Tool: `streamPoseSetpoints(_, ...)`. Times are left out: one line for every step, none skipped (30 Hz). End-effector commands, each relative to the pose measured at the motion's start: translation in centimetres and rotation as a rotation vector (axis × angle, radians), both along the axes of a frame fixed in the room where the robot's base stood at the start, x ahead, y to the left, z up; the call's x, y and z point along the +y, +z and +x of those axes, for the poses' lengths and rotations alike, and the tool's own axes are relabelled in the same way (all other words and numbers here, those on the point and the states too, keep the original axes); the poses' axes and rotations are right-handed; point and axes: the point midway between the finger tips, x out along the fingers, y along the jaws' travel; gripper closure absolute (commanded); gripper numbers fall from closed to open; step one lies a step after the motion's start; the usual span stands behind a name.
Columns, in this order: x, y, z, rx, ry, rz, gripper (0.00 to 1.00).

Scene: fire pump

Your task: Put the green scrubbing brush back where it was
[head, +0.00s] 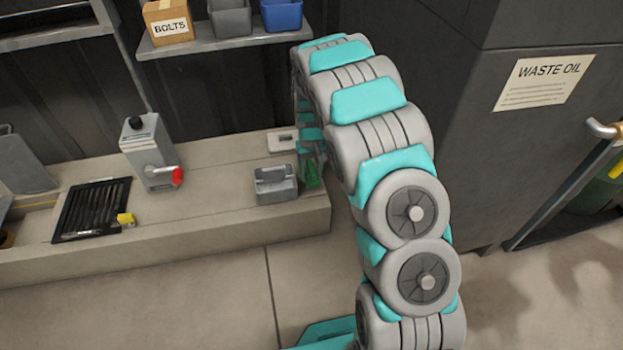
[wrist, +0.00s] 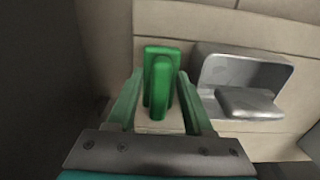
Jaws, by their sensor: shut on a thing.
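The green scrubbing brush (wrist: 160,85) is between the two fingers of my gripper (wrist: 162,105) in the wrist view. The fingers are shut on it. In the head view the green brush (head: 312,175) shows in part at the right end of the concrete ledge, just right of a grey metal caddy (head: 275,184). My arm hides much of the gripper there. In the wrist view the caddy (wrist: 243,80) is close to the right of the brush, apart from it. I cannot tell whether the brush touches the ledge.
The ledge (head: 225,215) ends just right of the brush. A shelf (head: 222,40) with bins hangs above. A dark cabinet (head: 500,120) stands at right.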

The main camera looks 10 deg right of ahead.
Motion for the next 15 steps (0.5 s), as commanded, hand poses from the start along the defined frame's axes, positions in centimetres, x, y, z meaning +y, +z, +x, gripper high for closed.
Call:
streamPoseSetpoints(0.0,-0.9,-0.1,0.004,0.000,0.000,1.00)
streamPoseSetpoints(0.0,-1.3,-0.1,0.005,0.000,0.001,1.00)
streamPoseSetpoints(0.0,-1.9,-0.2,0.007,-0.001,0.001,1.00)
streamPoseSetpoints(0.0,-2.3,-0.2,0.007,-0.001,0.001,1.00)
streamPoseSetpoints(0.0,-2.7,-0.2,0.007,-0.001,0.001,1.00)
streamPoseSetpoints(0.0,-2.9,-0.2,0.006,-0.001,0.001,1.00)
streamPoseSetpoints(0.0,-3.0,-0.1,0.004,-0.001,0.001,1.00)
streamPoseSetpoints(0.0,-3.0,-0.1,0.004,-0.001,0.001,1.00)
streamPoseSetpoints(0.0,-2.9,-0.1,0.003,0.000,0.001,1.00)
streamPoseSetpoints(0.0,-2.9,-0.1,0.003,0.000,0.001,1.00)
streamPoseSetpoints(0.0,-2.9,-0.1,0.003,0.000,0.001,1.00)
streamPoseSetpoints(0.0,-2.9,-0.1,0.003,0.000,0.001,1.00)
streamPoseSetpoints(0.0,-2.9,-0.1,0.003,0.000,0.001,1.00)
streamPoseSetpoints(0.0,-2.9,-0.1,0.003,0.000,0.001,1.00)
streamPoseSetpoints(0.0,-3.0,-0.1,0.003,0.000,0.001,1.00)
